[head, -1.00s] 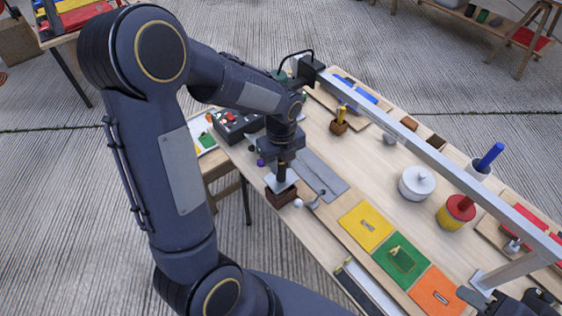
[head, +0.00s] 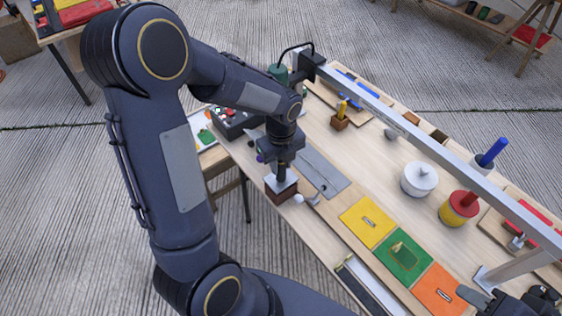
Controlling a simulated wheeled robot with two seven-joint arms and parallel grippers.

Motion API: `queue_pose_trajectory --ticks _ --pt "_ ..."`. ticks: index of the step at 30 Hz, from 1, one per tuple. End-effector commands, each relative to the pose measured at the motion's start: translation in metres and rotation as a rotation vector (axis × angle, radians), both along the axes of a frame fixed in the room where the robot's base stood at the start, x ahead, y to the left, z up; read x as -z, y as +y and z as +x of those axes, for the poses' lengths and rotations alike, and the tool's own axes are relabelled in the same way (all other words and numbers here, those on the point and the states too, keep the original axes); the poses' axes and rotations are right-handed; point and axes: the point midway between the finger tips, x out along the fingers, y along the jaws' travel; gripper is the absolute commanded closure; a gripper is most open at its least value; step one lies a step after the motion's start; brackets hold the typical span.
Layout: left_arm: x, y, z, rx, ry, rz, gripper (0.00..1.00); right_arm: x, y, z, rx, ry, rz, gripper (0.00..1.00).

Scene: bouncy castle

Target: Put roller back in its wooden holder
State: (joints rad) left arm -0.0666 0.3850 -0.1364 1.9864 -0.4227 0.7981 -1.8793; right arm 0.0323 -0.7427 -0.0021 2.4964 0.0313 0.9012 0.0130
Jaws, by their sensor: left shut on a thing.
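My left gripper (head: 283,163) points down at the table's near left edge and is shut on a dark upright handle, which I take to be the roller's (head: 282,174). Below the handle is a pale metal part (head: 281,184), directly over a dark brown block (head: 283,196) that looks like the wooden holder. I cannot tell whether the roller rests in the block or hangs just above it; the gripper hides part of it. My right gripper (head: 515,302) is partly in view at the bottom right, cut off by the frame, with its jaws unclear.
A grey slab (head: 320,172) and a small grey piece with a white knob (head: 300,199) lie beside the block. Yellow (head: 365,221), green (head: 403,257) and orange (head: 438,289) panels lie nearby. A metal beam (head: 430,150) crosses above the table.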

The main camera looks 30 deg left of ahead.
Motion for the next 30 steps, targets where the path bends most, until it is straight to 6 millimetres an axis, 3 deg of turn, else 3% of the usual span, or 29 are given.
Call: queue_pose_trajectory --ticks 30 --pt "0.016 0.000 0.000 0.000 -0.001 0.000 0.97 0.012 0.000 0.000 0.000 0.000 0.000 0.64"
